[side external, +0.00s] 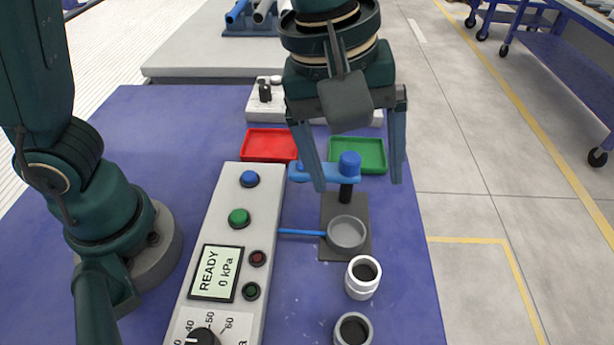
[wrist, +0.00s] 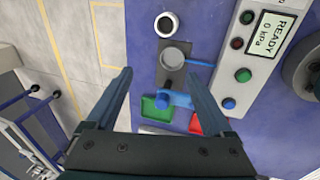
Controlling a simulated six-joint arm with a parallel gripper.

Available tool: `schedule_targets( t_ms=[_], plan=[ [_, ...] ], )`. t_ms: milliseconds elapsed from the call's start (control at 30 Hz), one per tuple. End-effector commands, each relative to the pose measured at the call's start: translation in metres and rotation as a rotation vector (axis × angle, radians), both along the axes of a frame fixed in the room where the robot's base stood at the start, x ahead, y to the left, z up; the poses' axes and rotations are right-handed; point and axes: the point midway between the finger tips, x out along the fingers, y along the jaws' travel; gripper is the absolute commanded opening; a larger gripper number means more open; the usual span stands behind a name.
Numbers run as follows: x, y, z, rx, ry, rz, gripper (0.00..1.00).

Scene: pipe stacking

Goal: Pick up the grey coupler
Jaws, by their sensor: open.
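A grey coupler (side external: 353,330), a short ring with a dark bore, stands upright at the front edge of the side view, partly cut off by the frame. It does not show in the wrist view. My gripper (side external: 358,186) is open and empty, above and behind it, over the test fixture's area. In the wrist view my gripper (wrist: 158,75) shows both fingers spread wide with nothing between them. A white coupler (side external: 362,278) stands just behind the grey one; it also shows in the wrist view (wrist: 166,24).
A round grey cup (side external: 346,234) sits on a dark plate with a blue hose (side external: 301,233) and a blue swing clamp (side external: 330,172). A control panel (side external: 233,218) reads READY, 0 kPa. Red (side external: 269,144) and green (side external: 358,154) trays lie behind. Blue table is clear at front right.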

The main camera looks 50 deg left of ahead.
Motion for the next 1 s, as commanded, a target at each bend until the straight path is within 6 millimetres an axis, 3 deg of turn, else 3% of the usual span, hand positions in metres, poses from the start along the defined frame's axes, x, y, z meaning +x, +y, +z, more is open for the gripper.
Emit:
schedule_targets(
  t_ms=[100,300,500,800,1000],
  plan=[
    [-0.016,-0.043,-0.031,0.036,0.074,-0.048,0.86],
    [-0.051,-0.084,-0.076,0.113,0.145,-0.182,0.86],
    [-0.074,-0.091,-0.099,0.161,0.178,-0.251,0.86],
    [-0.074,-0.091,-0.133,0.16,0.179,-0.251,0.86],
    [-0.074,-0.091,-0.145,0.156,0.177,-0.25,0.86]
  ],
)
